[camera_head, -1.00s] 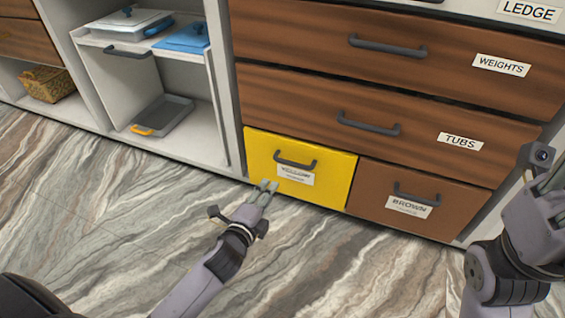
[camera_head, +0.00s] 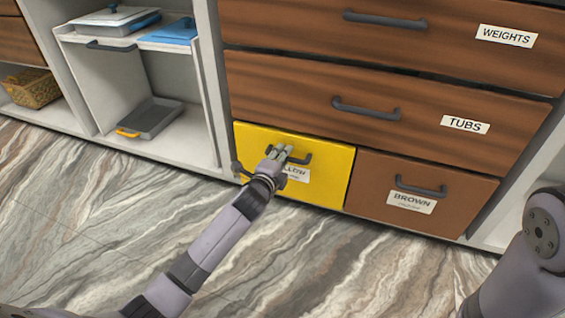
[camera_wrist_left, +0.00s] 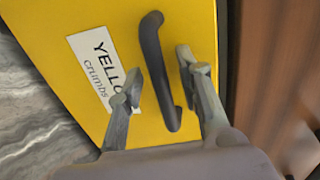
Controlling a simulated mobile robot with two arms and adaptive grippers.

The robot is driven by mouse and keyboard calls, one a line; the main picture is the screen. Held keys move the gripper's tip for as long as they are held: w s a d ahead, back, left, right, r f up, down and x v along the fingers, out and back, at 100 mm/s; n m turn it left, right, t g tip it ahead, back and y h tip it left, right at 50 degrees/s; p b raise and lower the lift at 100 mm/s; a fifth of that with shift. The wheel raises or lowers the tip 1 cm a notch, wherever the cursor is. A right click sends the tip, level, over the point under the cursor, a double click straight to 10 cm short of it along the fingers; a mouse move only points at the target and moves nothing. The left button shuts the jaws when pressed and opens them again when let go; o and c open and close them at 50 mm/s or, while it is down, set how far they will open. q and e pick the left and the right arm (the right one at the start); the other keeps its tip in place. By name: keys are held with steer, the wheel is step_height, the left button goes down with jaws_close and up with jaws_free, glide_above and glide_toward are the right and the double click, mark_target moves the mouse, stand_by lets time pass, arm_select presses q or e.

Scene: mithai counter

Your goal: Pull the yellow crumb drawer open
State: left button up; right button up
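The yellow crumb drawer (camera_head: 330,169) is at the bottom of the cabinet, its front flush with the brown drawer beside it. Its dark bar handle (camera_head: 299,158) is partly hidden by my left gripper (camera_head: 279,152). In the left wrist view the yellow front (camera_wrist_left: 185,22) fills the middle, with a white label (camera_wrist_left: 97,62) reading "YELLO... crumbs". The handle (camera_wrist_left: 153,55) there runs between the two open fingers of my left gripper (camera_wrist_left: 158,72), with gaps on both sides. My right arm shows at the right edge; its gripper is out of view.
A brown drawer (camera_head: 431,174) with its own handle adjoins on the right. Wooden drawers labelled TUBS (camera_head: 290,91) and WEIGHTS (camera_head: 290,28) are above. An open shelf with a grey tray (camera_head: 159,117) stands left. The marble-patterned floor (camera_head: 330,260) in front is clear.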

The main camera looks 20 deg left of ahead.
arm_select(q)
steer(key=shift+w, duration=0.1)
steer(key=shift+c, duration=0.3)
jaws_close()
stand_by(0.6)
